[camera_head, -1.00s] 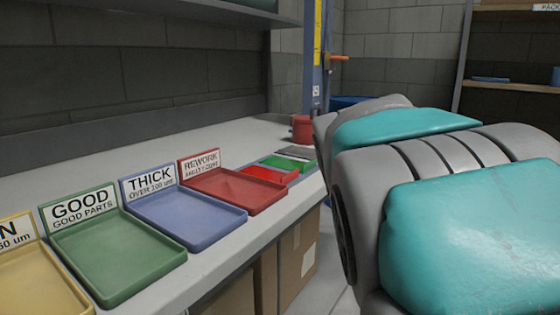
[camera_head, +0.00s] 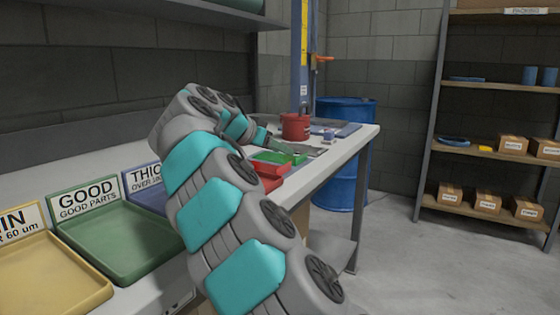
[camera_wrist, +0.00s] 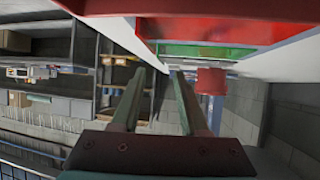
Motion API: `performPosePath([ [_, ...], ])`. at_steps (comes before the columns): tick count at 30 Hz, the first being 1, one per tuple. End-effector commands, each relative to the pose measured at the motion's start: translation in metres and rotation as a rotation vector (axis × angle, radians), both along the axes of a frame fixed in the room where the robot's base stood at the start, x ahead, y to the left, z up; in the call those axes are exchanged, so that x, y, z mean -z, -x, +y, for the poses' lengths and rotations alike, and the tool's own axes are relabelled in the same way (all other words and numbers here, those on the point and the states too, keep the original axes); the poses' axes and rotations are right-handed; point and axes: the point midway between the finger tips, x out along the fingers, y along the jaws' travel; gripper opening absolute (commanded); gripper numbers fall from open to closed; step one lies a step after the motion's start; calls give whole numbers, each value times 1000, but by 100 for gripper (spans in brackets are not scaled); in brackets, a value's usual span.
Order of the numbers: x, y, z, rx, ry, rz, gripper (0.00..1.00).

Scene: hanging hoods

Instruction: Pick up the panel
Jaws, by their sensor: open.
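My gripper (camera_head: 287,146) is open over the far part of the bench, beside the red pot and above the flat red and green pieces. In the wrist view its two fingers (camera_wrist: 155,78) stand apart with nothing between them. Candidates for the panel are a flat red piece (camera_head: 268,169), a flat green piece (camera_head: 279,158) and a grey flat piece (camera_head: 312,151); I cannot tell which is the panel. The green piece also shows in the wrist view (camera_wrist: 205,51), past the fingers and close to the bench edge.
The red pot (camera_head: 296,127) stands near the bench's far end, before a blue drum (camera_head: 343,180). Labelled trays, yellow (camera_head: 45,280) and green (camera_head: 115,240), line the near bench; my arm hides others. A shelf with boxes (camera_head: 488,201) stands right. The floor between is clear.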

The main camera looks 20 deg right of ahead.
Motion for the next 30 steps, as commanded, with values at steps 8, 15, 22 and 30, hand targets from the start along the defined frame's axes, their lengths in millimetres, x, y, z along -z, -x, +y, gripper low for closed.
performPosePath([
  [8,13,-11,-19,2,-1,-1,44],
  [15,20,-20,-39,3,0,-1,44],
  [22,32,-32,-62,2,-1,-4,44],
  [30,33,-32,-62,0,0,-4,38],
])
